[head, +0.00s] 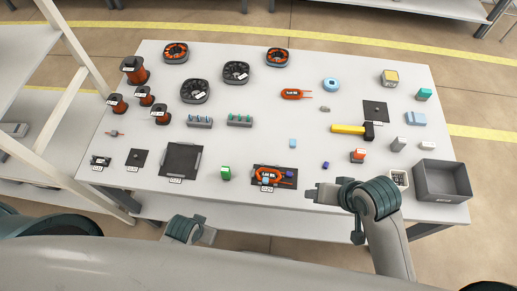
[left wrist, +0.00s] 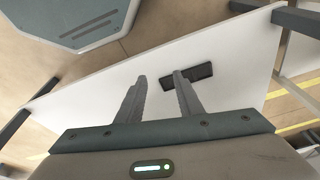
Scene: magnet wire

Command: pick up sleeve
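I cannot tell for sure which thing is the sleeve. Candidates in the head view are a small light-blue piece (head: 292,143) at mid-table and a small purple piece (head: 326,165) nearer the front edge. Both lie loose on the white table. My left gripper (head: 207,235) is low at the table's front edge, apart from the parts. In the left wrist view its two fingers (left wrist: 158,78) stand apart with nothing between them. My right gripper (head: 310,193) is over the front edge, right of the orange coil and just below the purple piece; its finger gap is too small to read.
An orange coil (head: 268,175) lies on a dark mat at the front. A yellow-handled hammer (head: 352,130), wire spools (head: 135,70) and stators (head: 195,91) are farther back. Mid-table has free room.

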